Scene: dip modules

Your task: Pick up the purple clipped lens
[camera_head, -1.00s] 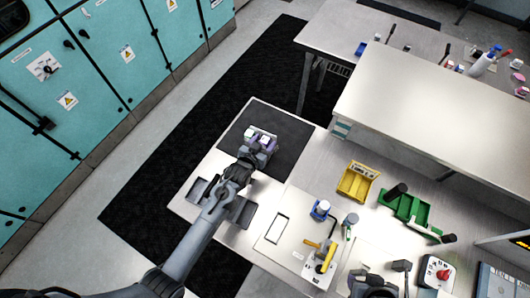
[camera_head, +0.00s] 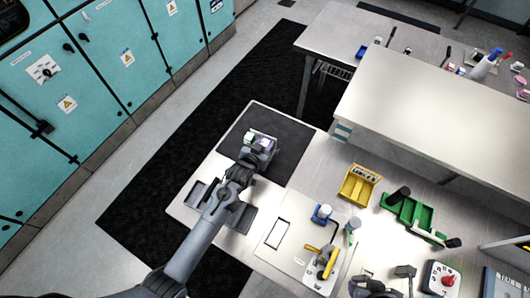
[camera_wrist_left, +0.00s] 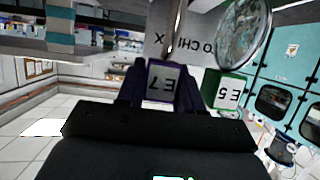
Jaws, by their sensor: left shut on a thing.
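The purple clipped lens (camera_wrist_left: 162,84) has a purple clip with a white label reading E7, upside down in the left wrist view. My left gripper (camera_head: 248,160) is shut on this clip, and the label faces the wrist camera. A thin upright edge rises above the clip; I cannot make out the full lens. Right beside it is a green clip (camera_wrist_left: 228,92) labelled E5 with a round clear lens (camera_wrist_left: 243,32). In the head view the purple and white clips (camera_head: 260,141) are small and close together on a dark mat (camera_head: 285,160), partly hidden by my gripper.
A yellow bin (camera_head: 357,188) and a green tray (camera_head: 410,212) stand right of the mat. Blue-topped and green-topped items and a yellow-handled tool (camera_head: 325,258) are nearer the front. A raised white shelf (camera_head: 430,120) borders the far right. Dark shallow trays (camera_head: 240,217) flank my left arm.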

